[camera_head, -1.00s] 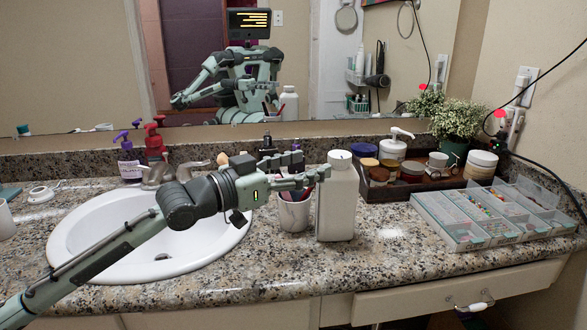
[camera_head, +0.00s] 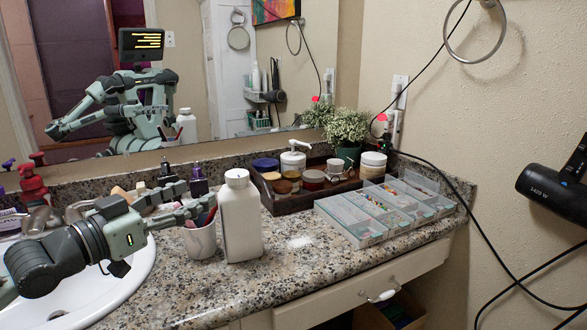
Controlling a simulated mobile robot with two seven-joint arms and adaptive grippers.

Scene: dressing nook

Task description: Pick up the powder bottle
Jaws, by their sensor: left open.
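The powder bottle, a plain white upright bottle with a round cap (camera_head: 240,222), stands on the granite counter right of the sink. My left gripper (camera_head: 198,196) comes in from the left, level with the bottle's upper part. Its fingers are spread and point right, with nothing between them. The tips end close to the bottle's left side; I cannot tell whether they touch it. My right gripper is not directly in view.
A white cup holding slim items (camera_head: 200,238) stands just left of the bottle, below my fingers. A dark tray of jars (camera_head: 286,204) and a clear divided organizer (camera_head: 362,238) lie to the right. A hair dryer (camera_head: 553,195) hangs on the right wall.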

